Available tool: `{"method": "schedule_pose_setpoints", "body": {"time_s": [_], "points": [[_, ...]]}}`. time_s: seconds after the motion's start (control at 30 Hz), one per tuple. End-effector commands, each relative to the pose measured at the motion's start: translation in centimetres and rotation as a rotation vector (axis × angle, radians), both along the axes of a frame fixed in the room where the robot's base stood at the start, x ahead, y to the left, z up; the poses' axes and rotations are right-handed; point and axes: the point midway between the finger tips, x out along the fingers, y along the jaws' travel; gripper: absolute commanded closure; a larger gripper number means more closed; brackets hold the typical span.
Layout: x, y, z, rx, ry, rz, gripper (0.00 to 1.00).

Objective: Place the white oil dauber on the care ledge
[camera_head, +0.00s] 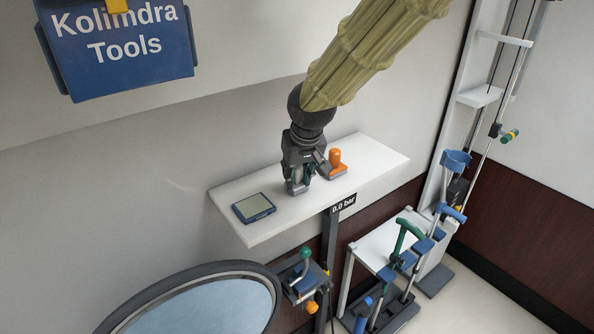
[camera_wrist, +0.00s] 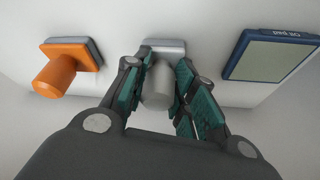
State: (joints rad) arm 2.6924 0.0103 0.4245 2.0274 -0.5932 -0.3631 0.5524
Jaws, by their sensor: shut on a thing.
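The white oil dauber (camera_wrist: 158,88) has a pale round handle and a flat grey-white base; in the head view only its base (camera_head: 297,190) shows below the fingers. My gripper (camera_head: 300,178) is shut on its handle, with a teal-padded finger on each side in the wrist view (camera_wrist: 160,75). The care ledge appears to be the white wall shelf (camera_head: 377,163). The dauber is upright at the shelf's middle, at or just above its surface; I cannot tell if its base touches.
An orange dauber (camera_head: 335,163) stands on the shelf close to the right of my gripper. A blue-framed pad (camera_head: 253,208) lies to the left. A post with a "0.0 bar" label (camera_head: 343,204) stands at the shelf's front. A round mirror-like disc (camera_head: 205,305) and exercise equipment (camera_head: 400,260) are below.

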Motion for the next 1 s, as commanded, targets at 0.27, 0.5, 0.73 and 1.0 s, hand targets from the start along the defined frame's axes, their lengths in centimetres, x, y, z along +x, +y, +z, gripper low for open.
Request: {"method": "schedule_pose_setpoints", "body": {"time_s": [0.27, 0.5, 0.73, 1.0], "points": [[0.0, 0.0, -0.2, 0.0, 0.0, -0.001, 0.66], [0.0, 0.0, -0.2, 0.0, 0.0, -0.001, 0.52], [0.0, 0.0, 0.2, 0.0, -0.001, 0.0, 0.52], [-1.0, -0.4, 2.7, 0.002, -0.003, -0.001, 0.52]]}}
